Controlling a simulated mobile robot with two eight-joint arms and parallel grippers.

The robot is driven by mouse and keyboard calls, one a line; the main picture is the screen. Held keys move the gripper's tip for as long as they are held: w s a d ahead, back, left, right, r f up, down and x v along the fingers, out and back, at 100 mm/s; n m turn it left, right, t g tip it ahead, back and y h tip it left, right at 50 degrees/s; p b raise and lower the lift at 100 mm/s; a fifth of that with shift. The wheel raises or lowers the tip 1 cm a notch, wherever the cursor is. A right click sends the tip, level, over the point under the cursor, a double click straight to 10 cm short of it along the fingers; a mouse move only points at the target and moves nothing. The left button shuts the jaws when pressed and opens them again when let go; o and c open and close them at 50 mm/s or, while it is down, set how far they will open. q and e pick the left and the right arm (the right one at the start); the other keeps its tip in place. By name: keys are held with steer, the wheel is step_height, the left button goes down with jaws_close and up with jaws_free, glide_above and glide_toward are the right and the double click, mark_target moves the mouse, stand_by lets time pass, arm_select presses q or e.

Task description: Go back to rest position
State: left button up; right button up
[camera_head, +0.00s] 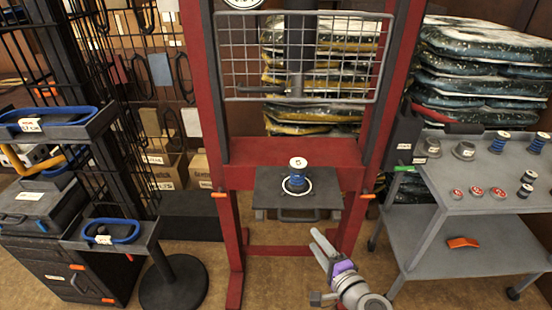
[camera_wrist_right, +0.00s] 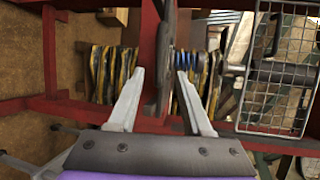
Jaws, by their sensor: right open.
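My right gripper (camera_head: 316,242) is in front of the red press frame (camera_head: 288,152), low and right of its middle, with its fingers pointing up and left. Its fingers are apart with nothing between them, and they also show in the right wrist view (camera_wrist_right: 160,75). A blue spool-like part with a white top (camera_head: 297,178) stands upright on the press's dark plate (camera_head: 268,195), apart from the gripper. The press shows sideways in the right wrist view, with its red beam (camera_wrist_right: 60,104) behind the fingers. My left gripper is not in view.
A grey cart (camera_head: 450,190) at the right holds blue springs, red discs and dark parts, with an orange item (camera_head: 462,242) on its lower shelf. Stands with blue-rimmed trays (camera_head: 110,230) are at the left. A wire guard (camera_head: 300,60) hangs above the plate. Stacked bags stand behind.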

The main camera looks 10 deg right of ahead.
steer(key=s+a+n+g+y+p, duration=0.2)
steer(key=s+a+n+g+p, duration=0.2)
steer(key=s+a+n+g, duration=0.45)
steer(key=s+d+r+n+g+h+p, duration=0.1)
steer(key=s+d+n+h+p, duration=0.1)
steer(key=s+d+n+h, duration=0.2)
steer(key=s+n, duration=0.3)
steer(key=n, duration=0.1)
steer(key=shift+d+r+n+g, duration=0.15)
steer(key=shift+n+g, duration=0.2)
